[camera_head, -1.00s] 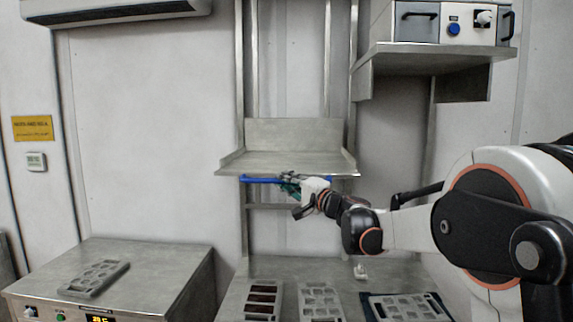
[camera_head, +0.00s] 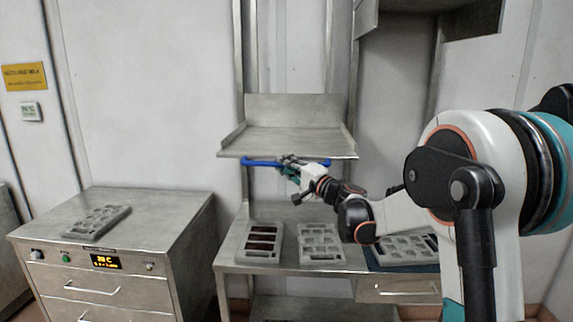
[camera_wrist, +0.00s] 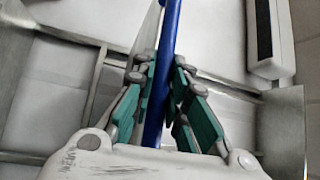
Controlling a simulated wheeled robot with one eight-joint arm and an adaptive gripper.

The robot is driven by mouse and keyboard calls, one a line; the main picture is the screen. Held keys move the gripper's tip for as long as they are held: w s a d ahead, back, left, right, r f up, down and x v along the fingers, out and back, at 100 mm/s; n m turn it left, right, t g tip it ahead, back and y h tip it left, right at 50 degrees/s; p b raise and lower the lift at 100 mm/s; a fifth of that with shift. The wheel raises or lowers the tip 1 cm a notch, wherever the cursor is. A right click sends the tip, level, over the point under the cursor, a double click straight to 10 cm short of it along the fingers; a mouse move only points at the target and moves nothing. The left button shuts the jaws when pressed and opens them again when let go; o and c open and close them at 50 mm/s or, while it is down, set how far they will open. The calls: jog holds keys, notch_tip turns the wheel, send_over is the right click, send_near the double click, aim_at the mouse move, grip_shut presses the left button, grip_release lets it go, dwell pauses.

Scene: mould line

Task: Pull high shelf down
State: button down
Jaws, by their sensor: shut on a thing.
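The high shelf (camera_head: 290,140) is a metal tray with low side walls and a back plate, mounted on vertical rails above a worktable. It looks level and its top is empty. A blue bar handle (camera_head: 258,162) runs along under its front edge. In the wrist view, the blue handle (camera_wrist: 172,25) passes between the green-padded fingers of my gripper (camera_wrist: 165,65). The handle's middle part is partly hidden by the fingers in the head view.
The worktable (camera_head: 300,268) below carries several moulds, one with dark filling (camera_head: 262,241). A metal cabinet (camera_head: 150,225) with a mould on top (camera_head: 97,220) stands at the left. A fixed wall shelf (camera_head: 367,16) is at the upper right. Some gap separates shelf and worktable.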

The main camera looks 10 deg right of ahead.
jog(key=shift+s+f, duration=0.15)
jog(key=shift+f, duration=0.2)
jog(key=c, duration=1.6)
grip_release()
jog(key=shift+o, duration=0.2)
jog(key=shift+r, duration=0.1)
jog(key=v, duration=1.2)
